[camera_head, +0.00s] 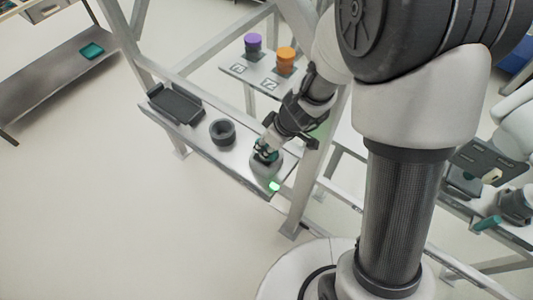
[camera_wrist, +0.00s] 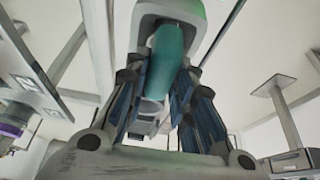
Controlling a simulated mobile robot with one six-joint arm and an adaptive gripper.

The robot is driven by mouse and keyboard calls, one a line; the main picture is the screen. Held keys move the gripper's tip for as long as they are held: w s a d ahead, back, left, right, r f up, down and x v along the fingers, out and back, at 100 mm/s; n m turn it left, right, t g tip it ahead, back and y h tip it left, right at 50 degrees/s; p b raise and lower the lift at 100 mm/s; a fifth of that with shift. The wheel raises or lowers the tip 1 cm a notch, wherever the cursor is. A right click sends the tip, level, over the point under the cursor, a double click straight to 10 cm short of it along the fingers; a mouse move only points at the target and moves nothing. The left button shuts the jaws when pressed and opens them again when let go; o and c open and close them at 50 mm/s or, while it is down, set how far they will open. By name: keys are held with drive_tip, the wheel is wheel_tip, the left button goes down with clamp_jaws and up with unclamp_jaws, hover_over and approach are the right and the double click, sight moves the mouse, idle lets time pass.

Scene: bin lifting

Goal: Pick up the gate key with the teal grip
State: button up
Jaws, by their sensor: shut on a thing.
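The gate key's teal grip (camera_wrist: 165,55) stands between the fingers of my gripper (camera_wrist: 160,82) in the wrist view. The fingers are shut on it from both sides. In the head view my gripper (camera_head: 265,153) points down at a rounded grey holder (camera_head: 263,167) near the right end of the low shelf (camera_head: 215,157). The teal grip is mostly hidden there by the fingers. I cannot tell whether the key is still seated in the holder.
A green light (camera_head: 275,186) glows at the shelf's front edge. A dark ring (camera_head: 222,131) and a black tray (camera_head: 175,104) stand to the left. Purple (camera_head: 253,42) and orange (camera_head: 286,58) capped items stand behind. Another teal piece (camera_head: 487,223) lies at the right. A frame post (camera_head: 312,190) is close by.

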clamp_jaws()
drive_tip(key=shift+r+p, duration=0.35)
drive_tip(key=shift+r, duration=0.25)
wheel_tip(320, 180, up, 19)
drive_tip(key=p, duration=0.8)
wheel_tip(320, 180, up, 6)
drive_tip(key=p, duration=0.3)
drive_tip(key=shift+f, duration=0.1)
